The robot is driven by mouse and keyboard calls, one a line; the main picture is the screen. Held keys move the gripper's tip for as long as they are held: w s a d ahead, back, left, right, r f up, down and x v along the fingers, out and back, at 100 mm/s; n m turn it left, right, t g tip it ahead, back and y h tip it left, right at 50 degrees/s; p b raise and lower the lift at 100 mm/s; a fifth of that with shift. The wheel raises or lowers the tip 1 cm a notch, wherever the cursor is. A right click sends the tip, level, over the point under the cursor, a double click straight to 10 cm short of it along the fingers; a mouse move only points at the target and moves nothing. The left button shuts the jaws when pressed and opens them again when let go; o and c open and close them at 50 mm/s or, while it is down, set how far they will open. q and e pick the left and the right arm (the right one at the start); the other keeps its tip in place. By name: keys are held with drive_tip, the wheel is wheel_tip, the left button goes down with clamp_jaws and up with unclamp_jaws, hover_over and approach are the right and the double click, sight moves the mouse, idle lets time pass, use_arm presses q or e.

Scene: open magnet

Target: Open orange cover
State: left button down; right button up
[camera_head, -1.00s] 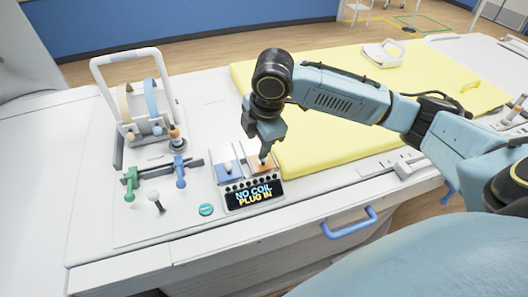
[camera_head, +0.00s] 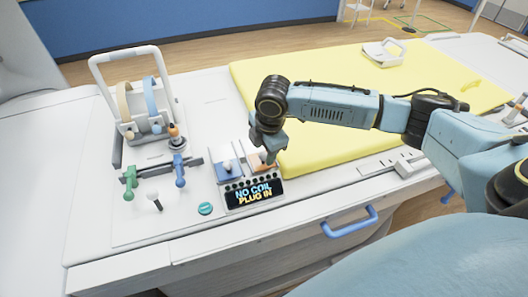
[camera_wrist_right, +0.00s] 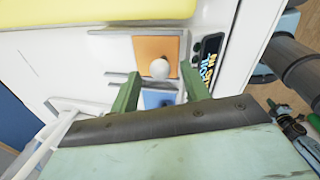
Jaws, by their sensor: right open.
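The orange cover (camera_head: 256,161) is a small panel on the console, just above the display and partly hidden by my right gripper. The right wrist view shows it as an orange square (camera_wrist_right: 147,47) with a round white knob (camera_wrist_right: 160,68) near its lower edge. It looks closed there. My right gripper (camera_head: 268,160) points down at the cover. In the right wrist view its green fingers (camera_wrist_right: 160,84) are apart, with the knob just beyond the gap between them. I cannot tell whether they touch the cover. My left gripper is out of view.
A blue cover (camera_head: 228,173) sits left of the orange one. A display (camera_head: 254,195) reads "NO COIL PLUG IN". Green and blue levers (camera_head: 180,172) and a white frame (camera_head: 112,90) stand to the left. A yellow mat (camera_head: 340,140) lies behind right.

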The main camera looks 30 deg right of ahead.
drive_tip(key=shift+w+f, duration=0.1)
drive_tip(key=shift+f, duration=0.6)
clamp_jaws()
drive_tip(key=shift+d, duration=0.1)
